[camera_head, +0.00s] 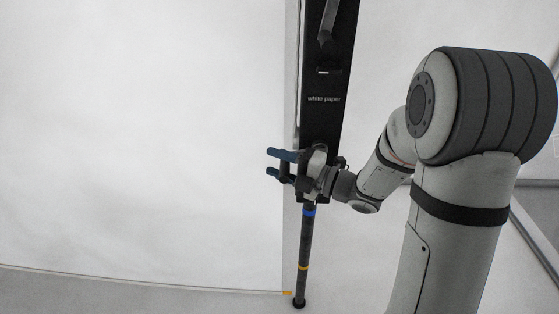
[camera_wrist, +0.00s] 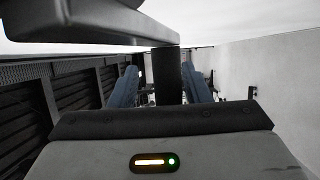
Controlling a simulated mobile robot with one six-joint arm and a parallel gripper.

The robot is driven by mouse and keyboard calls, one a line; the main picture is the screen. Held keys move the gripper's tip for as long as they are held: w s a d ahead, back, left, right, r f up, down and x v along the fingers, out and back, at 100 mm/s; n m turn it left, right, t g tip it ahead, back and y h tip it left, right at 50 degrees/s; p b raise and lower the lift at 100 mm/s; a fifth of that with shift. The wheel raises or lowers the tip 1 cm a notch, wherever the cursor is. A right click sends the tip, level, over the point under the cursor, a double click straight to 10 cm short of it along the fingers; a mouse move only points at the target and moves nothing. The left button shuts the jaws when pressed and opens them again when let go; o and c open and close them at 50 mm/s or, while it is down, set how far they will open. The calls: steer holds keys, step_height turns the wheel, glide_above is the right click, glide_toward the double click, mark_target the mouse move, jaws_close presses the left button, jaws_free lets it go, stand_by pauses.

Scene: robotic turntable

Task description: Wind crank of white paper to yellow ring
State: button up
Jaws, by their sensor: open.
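A tall black panel labelled "white paper" (camera_head: 323,99) stands in the head view. A dark pole runs down below it, with a blue ring (camera_head: 308,213) and a yellow ring (camera_head: 303,267) lower down. The large white paper sheet (camera_head: 140,140) fills the left. My gripper (camera_head: 271,163) is open, its blue fingers pointing left in front of the panel's lower end. In the wrist view, a dark upright post (camera_wrist: 166,76) shows between the blue fingers, below a grey bar (camera_wrist: 90,22). I cannot tell whether these are the crank.
A small orange mark (camera_head: 287,293) lies at the sheet's lower right corner, beside the pole. The pole ends in a dark foot (camera_head: 299,304). A grey piece (camera_head: 326,25) shows on the upper panel. Dark ribbed slats (camera_wrist: 35,95) run along the left of the wrist view.

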steer(key=shift+w+a, duration=0.1)
steer(key=shift+a, duration=0.2)
steer(key=shift+c, duration=0.5)
steer(key=shift+w, duration=0.1)
steer(key=c, duration=0.8)
steer(key=shift+r, duration=0.1)
jaws_close()
steer(key=shift+w+d, duration=0.1)
steer(key=shift+d, duration=0.15)
steer(key=shift+a+r, duration=0.1)
steer(key=shift+a, duration=0.1)
